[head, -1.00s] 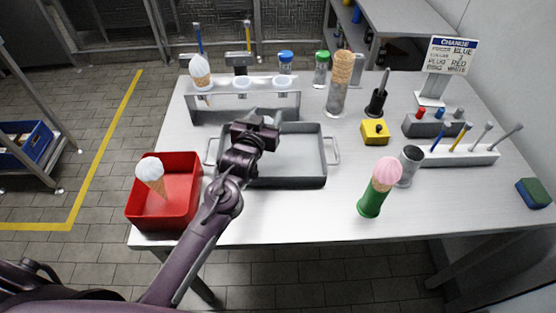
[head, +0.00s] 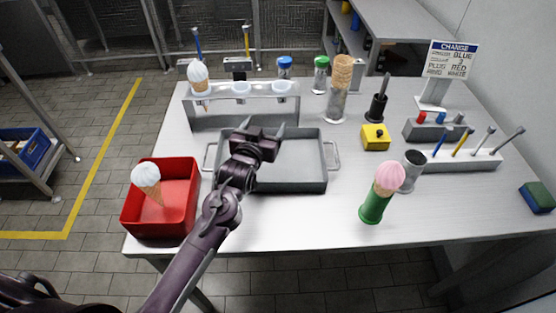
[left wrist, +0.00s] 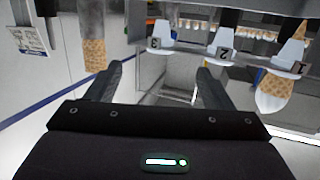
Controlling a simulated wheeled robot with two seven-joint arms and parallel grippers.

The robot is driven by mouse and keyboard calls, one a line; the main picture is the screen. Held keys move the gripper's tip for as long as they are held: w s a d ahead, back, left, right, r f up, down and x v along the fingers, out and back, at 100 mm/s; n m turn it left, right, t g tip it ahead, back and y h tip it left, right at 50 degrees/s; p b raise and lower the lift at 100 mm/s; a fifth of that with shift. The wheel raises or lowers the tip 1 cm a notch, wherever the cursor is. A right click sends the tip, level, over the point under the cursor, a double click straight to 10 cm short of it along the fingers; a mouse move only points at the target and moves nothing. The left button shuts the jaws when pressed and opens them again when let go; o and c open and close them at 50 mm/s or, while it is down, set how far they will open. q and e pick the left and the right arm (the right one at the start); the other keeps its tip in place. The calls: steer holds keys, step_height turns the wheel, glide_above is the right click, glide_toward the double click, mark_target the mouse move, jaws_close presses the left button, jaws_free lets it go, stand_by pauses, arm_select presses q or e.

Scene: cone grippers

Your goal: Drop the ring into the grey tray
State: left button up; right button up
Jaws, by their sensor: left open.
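The grey tray (head: 291,183) is a shallow rectangular pan with side handles, in the middle of the table; it looks empty where it shows. My left gripper (head: 263,127) is open with nothing between its fingers, over the tray's left part and in front of the rack. Its two open fingers also show in the left wrist view (left wrist: 160,80). I cannot make out a loose ring in either view. The grey rack (head: 215,115) behind the tray has several pale holders, numbered in the left wrist view (left wrist: 222,50). My right gripper is out of view.
A red bin (head: 180,205) with a white-topped cone (head: 148,182) stands left of the tray. A pink-topped cone in a green holder (head: 377,207) stands front right. A cone stack (head: 342,75), yellow block (head: 375,137) and tool holder (head: 460,162) stand right. The front middle is clear.

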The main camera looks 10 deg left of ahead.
arm_select(q)
steer(key=s+r, duration=0.1)
steer(key=s, duration=0.6)
steer(key=shift+s+a+b, duration=0.15)
steer(key=shift+s+b, duration=0.05)
steer(key=shift+b, duration=0.25)
